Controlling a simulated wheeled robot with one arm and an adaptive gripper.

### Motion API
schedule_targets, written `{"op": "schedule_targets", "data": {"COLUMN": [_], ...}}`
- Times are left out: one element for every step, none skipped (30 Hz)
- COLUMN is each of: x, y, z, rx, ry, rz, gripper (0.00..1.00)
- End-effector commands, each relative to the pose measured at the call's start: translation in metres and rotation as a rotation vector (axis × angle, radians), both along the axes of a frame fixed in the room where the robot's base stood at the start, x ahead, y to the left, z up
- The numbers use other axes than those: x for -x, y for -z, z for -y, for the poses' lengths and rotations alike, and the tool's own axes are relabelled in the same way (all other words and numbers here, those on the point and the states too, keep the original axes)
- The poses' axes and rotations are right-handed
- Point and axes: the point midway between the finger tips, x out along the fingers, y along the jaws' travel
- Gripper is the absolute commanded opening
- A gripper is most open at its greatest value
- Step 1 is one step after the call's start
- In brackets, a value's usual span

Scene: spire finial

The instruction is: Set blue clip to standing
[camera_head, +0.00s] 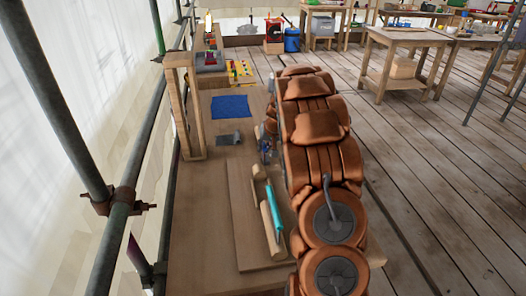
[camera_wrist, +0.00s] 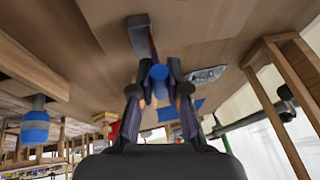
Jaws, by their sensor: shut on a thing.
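In the wrist view, my gripper (camera_wrist: 159,84) is shut on a round-ended blue piece, which I take to be the blue clip (camera_wrist: 158,72). It sits between the two dark fingertips, with its end facing the camera. A grey and dark reddish bar (camera_wrist: 142,36) shows just beyond it; I cannot tell whether the two are joined. The clip's far side is hidden. In the head view my arm hides most of the gripper, and only a small bluish-grey part shows beside the arm, over the bench (camera_head: 200,215).
A blue mat (camera_head: 230,105) and a grey plate (camera_head: 229,138) lie on the bench. Nearer, a board (camera_head: 245,235) bears wooden rods and a teal cylinder (camera_head: 274,208). A wooden post frame (camera_head: 186,110) and scaffold poles (camera_head: 55,95) stand along the left. The bench's near left is clear.

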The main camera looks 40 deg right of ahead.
Motion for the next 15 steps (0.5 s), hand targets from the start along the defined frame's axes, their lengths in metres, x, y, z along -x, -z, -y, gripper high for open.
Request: {"op": "schedule_targets", "data": {"x": [-0.0003, -0.0002, -0.0001, 0.0000, 0.0000, 0.0001, 0.0001, 0.0001, 0.0001, 0.0001, 0.0002, 0.0002, 0.0003, 0.0003, 0.0002], "y": [-0.0005, -0.0007, -0.0010, -0.0011, -0.0012, -0.0012, -0.0012, -0.0012, -0.0011, -0.0011, -0.0011, -0.0010, -0.0010, -0.0009, -0.0008], "z": [0.0007, 0.0008, 0.0010, 0.0009, 0.0010, 0.0010, 0.0011, 0.0011, 0.0012, 0.0012, 0.0013, 0.0013, 0.0012, 0.0011, 0.0010], "rx": [-0.001, -0.002, -0.002, -0.002, -0.002, -0.002, -0.002, -0.002, -0.002, -0.002, -0.002, -0.002, -0.002, -0.002, -0.002], "ry": [0.002, 0.001, 0.001, 0.001, 0.001, 0.001, 0.002, 0.002, 0.002, 0.002, 0.002, 0.002, 0.002, 0.002, 0.002], "rz": [0.004, 0.003, 0.003, 0.003, 0.003, 0.003, 0.003, 0.003, 0.003, 0.003, 0.003, 0.003, 0.002, 0.002, 0.002], "gripper": [0.00, 0.00, 0.00, 0.00, 0.00, 0.00, 0.00, 0.00, 0.00, 0.16, 0.19, 0.23, 0.26, 0.30, 0.34]}}
